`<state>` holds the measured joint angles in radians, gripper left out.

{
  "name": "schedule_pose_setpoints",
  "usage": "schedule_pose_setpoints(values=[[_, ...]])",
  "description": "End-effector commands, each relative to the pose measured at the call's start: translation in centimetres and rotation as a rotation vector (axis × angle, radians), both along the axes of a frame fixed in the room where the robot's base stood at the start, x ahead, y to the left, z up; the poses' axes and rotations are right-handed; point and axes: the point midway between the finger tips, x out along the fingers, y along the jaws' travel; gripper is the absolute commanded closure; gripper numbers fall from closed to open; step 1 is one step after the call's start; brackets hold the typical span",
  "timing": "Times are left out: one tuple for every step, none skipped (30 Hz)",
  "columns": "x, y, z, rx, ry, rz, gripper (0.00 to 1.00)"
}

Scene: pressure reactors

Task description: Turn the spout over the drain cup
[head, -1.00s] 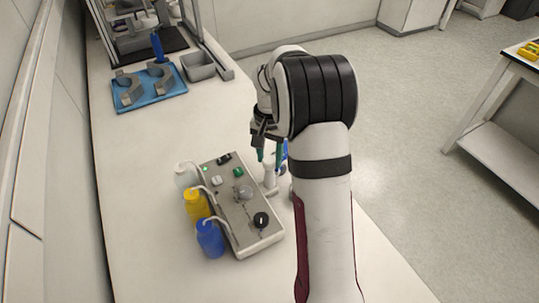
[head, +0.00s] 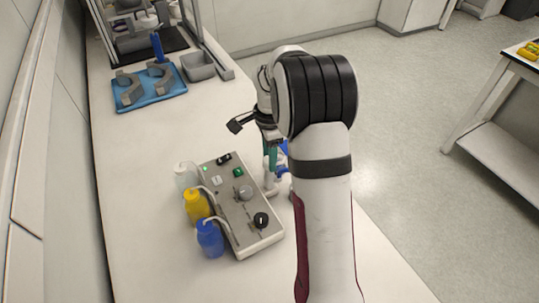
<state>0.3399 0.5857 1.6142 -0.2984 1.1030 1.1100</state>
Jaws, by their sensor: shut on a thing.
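My gripper (head: 272,147) is pointing down beside the control box, partly hidden by my own arm. Its teal fingers are shut on a part at the top of a small white stand (head: 269,184). Blue parts (head: 283,171) show at the right of this stand, by the fingers. I take the held part to be the spout, but its outlet and direction are hidden. I cannot make out the drain cup; the arm covers the area to the right of the stand.
The grey control box (head: 250,222) with knobs stands just left of the stand. White (head: 186,178), yellow (head: 197,204) and blue (head: 210,240) bottles with tubes line its left side. A blue tray (head: 148,94) and grey bin (head: 198,66) are farther back. The bench between is clear.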

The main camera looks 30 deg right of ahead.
Motion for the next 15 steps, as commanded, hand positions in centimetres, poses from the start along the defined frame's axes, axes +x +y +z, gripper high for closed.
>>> schedule_pose_setpoints(values=[[0.03, -0.01, 0.11, 0.0, -0.001, -0.023, 1.0], [0.03, -0.01, 0.11, 0.0, -0.001, -0.038, 1.0], [0.03, -0.01, 0.11, 0.0, -0.001, -0.057, 1.0], [0.03, -0.01, 0.11, 0.0, -0.001, -0.07, 1.0], [0.03, -0.01, 0.11, 0.0, -0.001, -0.081, 1.0], [0.03, -0.01, 0.11, 0.0, -0.001, -0.095, 1.0], [0.03, -0.01, 0.11, 0.0, -0.001, -0.104, 1.0], [0.03, -0.01, 0.11, 0.0, -0.001, -0.112, 1.0], [0.03, -0.01, 0.11, 0.0, -0.001, -0.123, 1.0], [0.03, -0.01, 0.11, 0.0, -0.001, -0.129, 1.0], [0.03, -0.01, 0.11, 0.0, -0.001, -0.134, 1.0], [0.03, -0.01, 0.11, 0.0, -0.002, -0.14, 1.0], [0.03, -0.01, 0.11, 0.0, -0.002, -0.143, 1.0], [0.03, -0.01, 0.11, 0.0, -0.002, -0.147, 1.0], [0.03, -0.01, 0.11, 0.0, -0.002, -0.15, 1.0]])
